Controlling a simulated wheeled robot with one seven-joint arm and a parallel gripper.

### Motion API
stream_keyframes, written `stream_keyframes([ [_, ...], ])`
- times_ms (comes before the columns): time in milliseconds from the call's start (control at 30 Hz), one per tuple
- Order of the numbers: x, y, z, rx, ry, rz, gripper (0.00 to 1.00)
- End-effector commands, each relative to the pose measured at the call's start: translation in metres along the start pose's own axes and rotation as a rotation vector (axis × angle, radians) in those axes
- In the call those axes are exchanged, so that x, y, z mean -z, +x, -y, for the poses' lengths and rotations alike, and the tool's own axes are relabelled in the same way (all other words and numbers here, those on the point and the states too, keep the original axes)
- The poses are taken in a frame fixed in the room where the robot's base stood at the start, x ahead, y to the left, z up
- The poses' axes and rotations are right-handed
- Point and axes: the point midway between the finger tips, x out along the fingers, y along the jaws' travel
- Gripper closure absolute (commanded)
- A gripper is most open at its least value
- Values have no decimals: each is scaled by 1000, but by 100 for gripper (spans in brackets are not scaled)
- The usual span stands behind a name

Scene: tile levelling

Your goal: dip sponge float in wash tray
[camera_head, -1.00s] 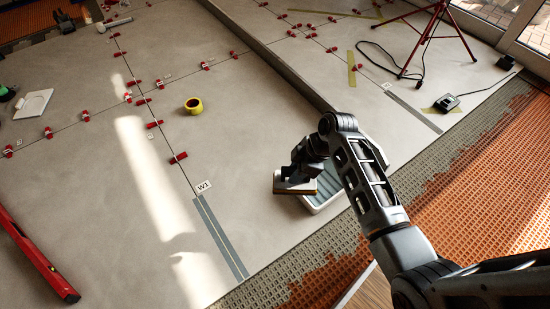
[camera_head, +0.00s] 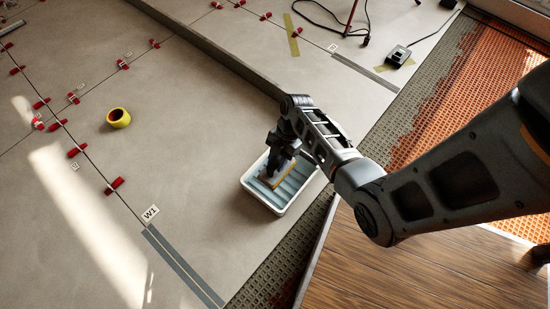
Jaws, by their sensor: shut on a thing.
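The wash tray (camera_head: 254,193) is a white, shallow tray with a ribbed blue-grey inside, lying on the tiles near the middle of the head view. The sponge float (camera_head: 274,180) is a flat pad with a tan edge. My arm comes in from the right and covers the tray's far right part. I cannot tell whether the float touches the tray floor.
A yellow tape roll (camera_head: 119,118) lies on the tiles at left. Orange matting (camera_head: 440,125) lies at right.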

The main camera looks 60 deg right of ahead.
Motion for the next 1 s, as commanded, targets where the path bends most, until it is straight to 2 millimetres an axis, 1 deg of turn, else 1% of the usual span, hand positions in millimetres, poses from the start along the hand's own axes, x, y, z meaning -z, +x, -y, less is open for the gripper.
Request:
stream_keyframes([
  [33, -5, 10, 0, 0, 0, 0, 100],
  [100, -8, 18, 0, -1, 0, 1, 100],
  [700, -32, 76, -1, -1, 1, 0, 100],
  [1000, -38, 92, -1, -1, 0, 0, 100],
])
